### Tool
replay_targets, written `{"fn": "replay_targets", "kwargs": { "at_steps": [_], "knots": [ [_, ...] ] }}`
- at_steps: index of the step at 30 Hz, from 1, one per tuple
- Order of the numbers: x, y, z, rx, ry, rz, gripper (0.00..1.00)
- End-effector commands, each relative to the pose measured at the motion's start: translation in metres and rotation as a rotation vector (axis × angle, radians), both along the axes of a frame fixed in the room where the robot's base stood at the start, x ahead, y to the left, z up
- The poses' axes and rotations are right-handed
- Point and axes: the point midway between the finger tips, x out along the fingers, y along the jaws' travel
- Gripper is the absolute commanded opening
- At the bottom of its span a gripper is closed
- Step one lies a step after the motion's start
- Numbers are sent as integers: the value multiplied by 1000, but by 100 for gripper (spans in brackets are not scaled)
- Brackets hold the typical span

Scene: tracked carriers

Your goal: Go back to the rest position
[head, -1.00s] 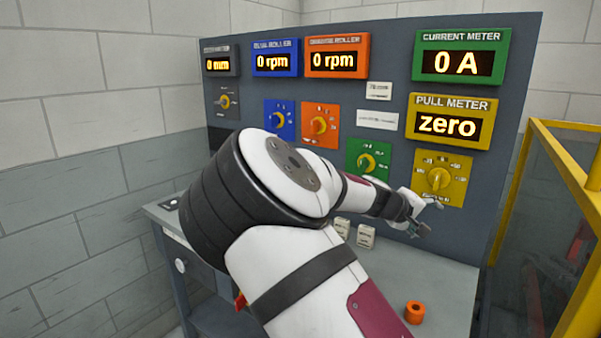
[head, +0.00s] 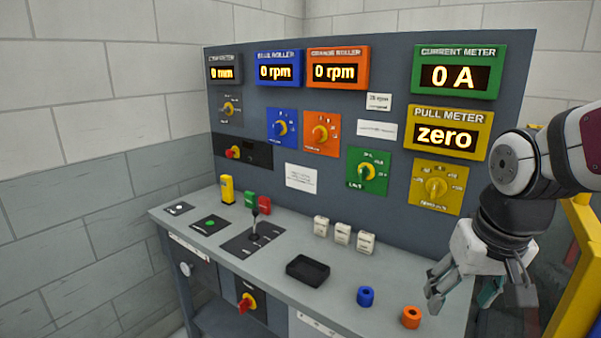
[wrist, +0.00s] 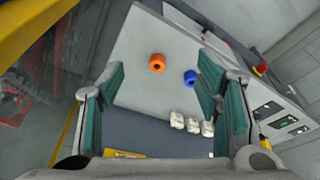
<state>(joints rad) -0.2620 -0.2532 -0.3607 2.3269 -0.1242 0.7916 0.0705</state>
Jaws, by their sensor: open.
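My gripper (head: 485,292) hangs at the right of the head view, fingers pointing down, beside the right end of the grey console table (head: 275,270). It is open and empty. In the wrist view my gripper (wrist: 160,100) shows its two green-padded fingers wide apart, with nothing between the pads. An orange roller (head: 411,317) and a blue roller (head: 366,296) stand on the table to the left of my gripper, apart from it. Both also show in the wrist view, the orange roller (wrist: 157,63) and the blue roller (wrist: 190,77).
The upright panel (head: 330,100) with meters and knobs stands behind the table. Several white blocks (head: 342,233), a black tray (head: 307,270) and a lever (head: 255,225) are on the table. A yellow frame (head: 575,310) stands close at the right, behind my arm.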

Motion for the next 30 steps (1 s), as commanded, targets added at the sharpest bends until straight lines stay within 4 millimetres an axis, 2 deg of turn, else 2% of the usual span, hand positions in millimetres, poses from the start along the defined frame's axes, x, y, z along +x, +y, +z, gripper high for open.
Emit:
{"fn": "replay_targets", "kwargs": {
  "at_steps": [1, 6, 12, 18, 30],
  "knots": [
    [-18, 6, 12, 17, -20, 8, 58],
    [-74, 27, 36, 33, -62, 53, 58],
    [-122, 43, 45, 8, -93, 83, 58],
    [-140, 48, 45, -10, -101, 93, 58],
    [-140, 48, 45, -10, -101, 94, 58]
  ]
}}
